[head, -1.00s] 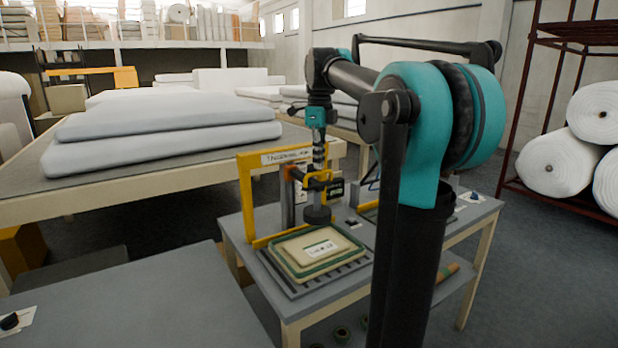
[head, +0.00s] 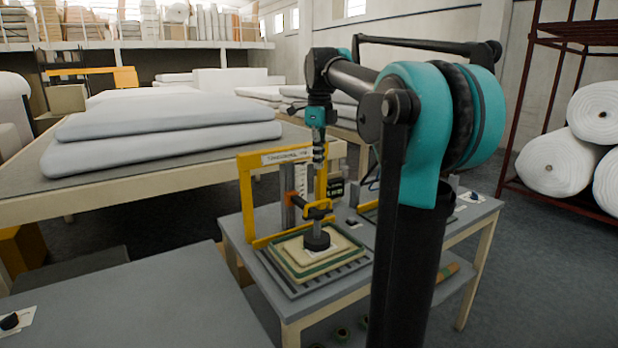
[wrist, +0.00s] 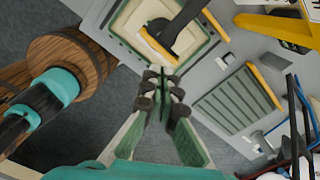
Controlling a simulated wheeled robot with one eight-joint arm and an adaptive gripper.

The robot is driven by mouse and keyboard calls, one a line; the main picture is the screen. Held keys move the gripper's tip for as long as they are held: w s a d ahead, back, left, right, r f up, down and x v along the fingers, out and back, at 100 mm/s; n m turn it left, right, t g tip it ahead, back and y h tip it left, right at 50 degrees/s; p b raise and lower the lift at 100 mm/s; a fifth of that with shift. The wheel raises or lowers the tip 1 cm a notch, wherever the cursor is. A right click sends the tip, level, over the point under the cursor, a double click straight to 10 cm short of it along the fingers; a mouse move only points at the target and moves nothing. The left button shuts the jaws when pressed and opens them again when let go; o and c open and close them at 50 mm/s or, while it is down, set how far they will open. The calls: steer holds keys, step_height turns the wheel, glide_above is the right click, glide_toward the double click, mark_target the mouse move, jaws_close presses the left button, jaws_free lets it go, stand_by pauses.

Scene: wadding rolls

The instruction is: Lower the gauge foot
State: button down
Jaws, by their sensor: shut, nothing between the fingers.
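The gauge is a yellow frame (head: 247,200) on a grey table, with a dark round foot (head: 317,240) on an arm that slides on an upright post. The foot is low, over the stack of cream and green pads (head: 290,255), and appears to rest on it. A yellow handle (head: 318,210) sits above the foot; it also shows in the wrist view (wrist: 153,43). My gripper (wrist: 161,82) is shut and empty, pointing down close to the handle. Whether the fingertips touch the handle I cannot tell.
The gauge table (head: 232,235) also carries a second grooved plate (wrist: 232,102) and small fittings. A bed-like table with wadding slabs (head: 160,135) stands behind. White rolls (head: 555,165) lie on a rack at right.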

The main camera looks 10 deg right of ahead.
steer(key=shift+r, duration=2.2)
steer(key=shift+s, duration=0.1)
